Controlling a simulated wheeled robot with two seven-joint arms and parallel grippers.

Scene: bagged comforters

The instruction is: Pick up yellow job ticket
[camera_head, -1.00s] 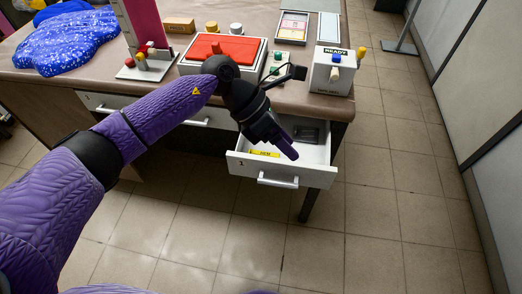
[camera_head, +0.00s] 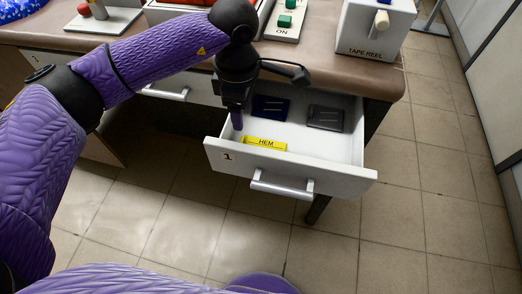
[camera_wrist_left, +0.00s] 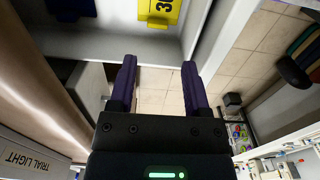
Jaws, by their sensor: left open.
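The yellow job ticket (camera_head: 265,143), labelled HEM, lies in the open drawer (camera_head: 290,179) near its front left. In the left wrist view the ticket (camera_wrist_left: 160,9) shows at the top edge, partly cut off. My left gripper (camera_head: 237,118) hangs over the left side of the drawer, left of and behind the ticket in the head view. In the left wrist view its two purple fingers (camera_wrist_left: 158,78) are spread apart with nothing between them. The ticket lies beyond the fingertips, apart from them. My right gripper is not in view.
A dark blue card (camera_head: 271,107) and a dark grey card (camera_head: 326,118) lie behind the ticket in the drawer. The drawer walls stand close around the gripper. Above is the table edge, with a TAPE REEL box (camera_head: 372,28) and an ON switch panel (camera_head: 286,20).

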